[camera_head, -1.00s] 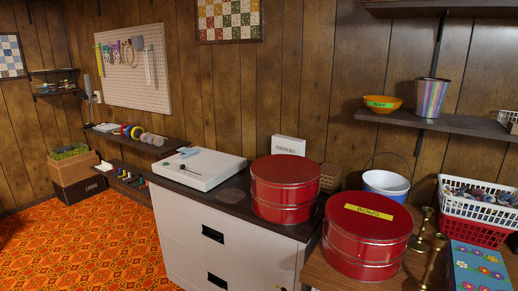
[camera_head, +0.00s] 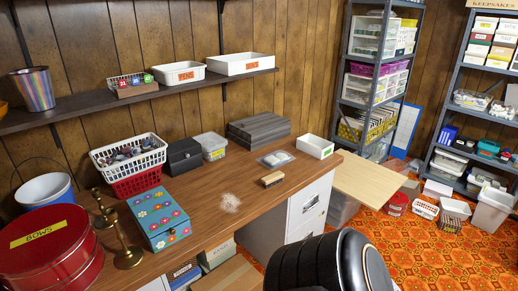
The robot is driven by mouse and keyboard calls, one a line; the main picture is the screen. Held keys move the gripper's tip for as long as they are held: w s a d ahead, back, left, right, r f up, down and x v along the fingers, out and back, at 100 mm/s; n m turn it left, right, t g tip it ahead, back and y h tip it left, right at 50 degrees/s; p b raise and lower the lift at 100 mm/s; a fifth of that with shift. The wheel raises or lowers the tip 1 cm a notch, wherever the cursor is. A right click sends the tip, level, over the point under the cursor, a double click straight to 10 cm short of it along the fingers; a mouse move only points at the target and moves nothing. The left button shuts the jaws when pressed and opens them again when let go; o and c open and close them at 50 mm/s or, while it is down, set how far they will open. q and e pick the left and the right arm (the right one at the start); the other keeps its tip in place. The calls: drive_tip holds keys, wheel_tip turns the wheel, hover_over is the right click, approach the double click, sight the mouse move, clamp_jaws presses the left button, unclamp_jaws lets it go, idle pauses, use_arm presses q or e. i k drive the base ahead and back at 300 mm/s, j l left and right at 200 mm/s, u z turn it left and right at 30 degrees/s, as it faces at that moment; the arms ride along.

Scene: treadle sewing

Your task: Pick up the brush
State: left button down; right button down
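A small brush (camera_head: 272,180) with a wooden-coloured block and dark bristles lies on the brown desk (camera_head: 200,248), near its right part. A pale dusty patch (camera_head: 229,202) lies on the desk to the left of the brush. Neither of my grippers is in view, so nothing shows at the brush.
A white tray (camera_head: 314,146) and a clear-lidded pack (camera_head: 276,159) stand behind the brush. A flowered box (camera_head: 159,218), brass candlesticks (camera_head: 128,256) and a red tin (camera_head: 48,246) stand to the left. A black rounded shape, seemingly a chair back (camera_head: 335,262), rises in front.

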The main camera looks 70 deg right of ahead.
sight(274, 179)
drive_tip(key=z, duration=2.45)
drive_tip(key=i+l+u, duration=0.1)
drive_tip(key=u, duration=0.35)
drive_tip(key=i+l+u, duration=0.1)
drive_tip(key=u, duration=0.35)
drive_tip(key=i+l+u, duration=0.1)
drive_tip(key=l+u, duration=0.15)
drive_tip(key=u, duration=0.15)
drive_tip(key=l+u, duration=0.25)
drive_tip(key=l, duration=0.2)
drive_tip(key=i+l+u, duration=0.1)
drive_tip(key=l+u, duration=0.15)
drive_tip(key=l, duration=0.2)
drive_tip(key=l+u, duration=0.2)
drive_tip(key=l, duration=1.6)
drive_tip(key=i, duration=0.05)
